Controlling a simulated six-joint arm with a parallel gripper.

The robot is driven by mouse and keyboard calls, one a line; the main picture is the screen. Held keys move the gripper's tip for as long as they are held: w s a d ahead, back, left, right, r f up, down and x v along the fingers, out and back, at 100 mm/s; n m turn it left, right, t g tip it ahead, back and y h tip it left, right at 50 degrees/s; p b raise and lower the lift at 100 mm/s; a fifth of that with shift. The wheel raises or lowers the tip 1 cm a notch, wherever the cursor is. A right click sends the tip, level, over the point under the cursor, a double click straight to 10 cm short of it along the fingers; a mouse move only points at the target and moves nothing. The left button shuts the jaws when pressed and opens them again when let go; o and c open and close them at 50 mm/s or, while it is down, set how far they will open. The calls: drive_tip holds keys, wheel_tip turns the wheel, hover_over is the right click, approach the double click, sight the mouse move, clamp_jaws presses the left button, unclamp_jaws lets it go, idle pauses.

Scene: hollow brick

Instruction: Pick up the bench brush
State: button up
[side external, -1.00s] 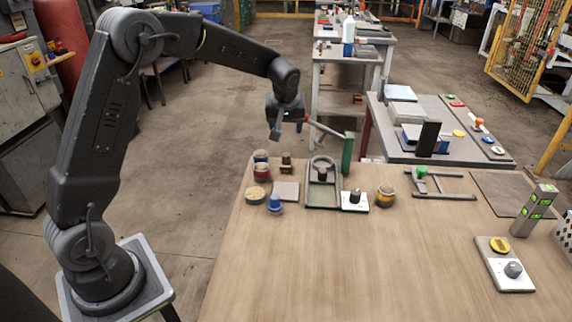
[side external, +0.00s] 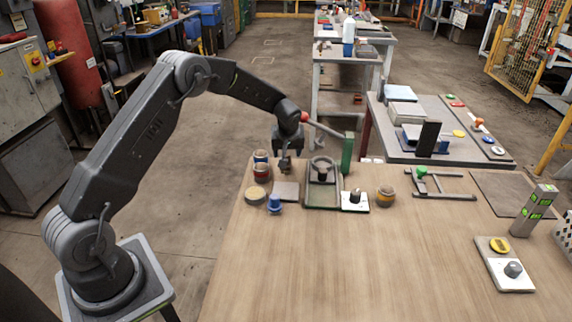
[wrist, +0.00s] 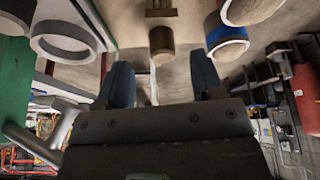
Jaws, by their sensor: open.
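A small brown piece (wrist: 161,42) with a rounded, cylinder-like end shows between and beyond my fingertips in the wrist view, and a brown block shows behind it at the top edge. It looks like the bench brush, though its bristles are not clear. In the side view it is mostly hidden by my gripper (side external: 284,163), which is pointed down just above it at the table's back edge. My gripper also shows in the wrist view (wrist: 162,78), its two dark fingers apart and nothing held between them.
A grey fixture with a ring (side external: 322,183) and a green upright block (side external: 347,153) stand at the right. The front of the wooden table (side external: 370,270) is clear.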

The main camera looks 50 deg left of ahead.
drive_tip(key=x, duration=0.4)
drive_tip(key=shift+w+a+f, duration=0.1)
drive_tip(key=shift+a+f, duration=0.05)
drive_tip(key=shift+a, duration=0.2)
drive_tip(key=c, duration=0.9)
